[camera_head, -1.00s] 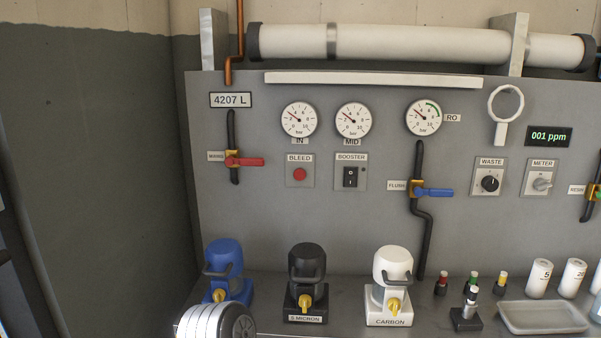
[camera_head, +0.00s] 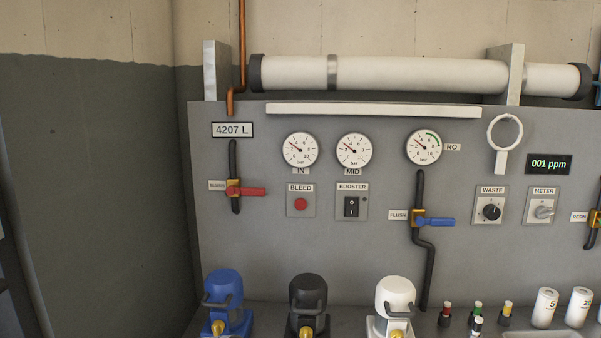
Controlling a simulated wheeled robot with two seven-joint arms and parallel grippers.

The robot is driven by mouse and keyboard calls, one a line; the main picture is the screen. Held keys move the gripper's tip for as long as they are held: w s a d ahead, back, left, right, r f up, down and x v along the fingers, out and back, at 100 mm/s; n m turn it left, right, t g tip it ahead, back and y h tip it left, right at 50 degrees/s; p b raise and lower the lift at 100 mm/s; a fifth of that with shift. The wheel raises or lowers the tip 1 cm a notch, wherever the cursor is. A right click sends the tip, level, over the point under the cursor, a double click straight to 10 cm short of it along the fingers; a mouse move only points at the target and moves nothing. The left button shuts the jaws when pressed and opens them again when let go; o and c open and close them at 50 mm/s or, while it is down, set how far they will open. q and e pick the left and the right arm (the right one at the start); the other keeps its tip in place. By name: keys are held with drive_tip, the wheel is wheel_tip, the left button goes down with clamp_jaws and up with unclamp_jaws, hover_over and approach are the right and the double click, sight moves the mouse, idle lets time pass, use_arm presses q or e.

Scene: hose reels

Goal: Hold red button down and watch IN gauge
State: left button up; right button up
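The red button (camera_head: 301,204) sits on a small plate labelled BLEED on the grey panel (camera_head: 270,240). Nothing touches it. The IN gauge (camera_head: 300,150) is a round white dial directly above the button, with its label under it. Its red needle points to the upper left, at a low reading; the exact value is too small to tell. Neither of my grippers is in view.
The MID gauge (camera_head: 354,151) and BOOSTER switch (camera_head: 351,206) are right of the button. A red-handled valve (camera_head: 236,190) is to its left. Blue (camera_head: 223,290), black (camera_head: 308,293) and white (camera_head: 396,294) housings stand below. The space before the button is clear.

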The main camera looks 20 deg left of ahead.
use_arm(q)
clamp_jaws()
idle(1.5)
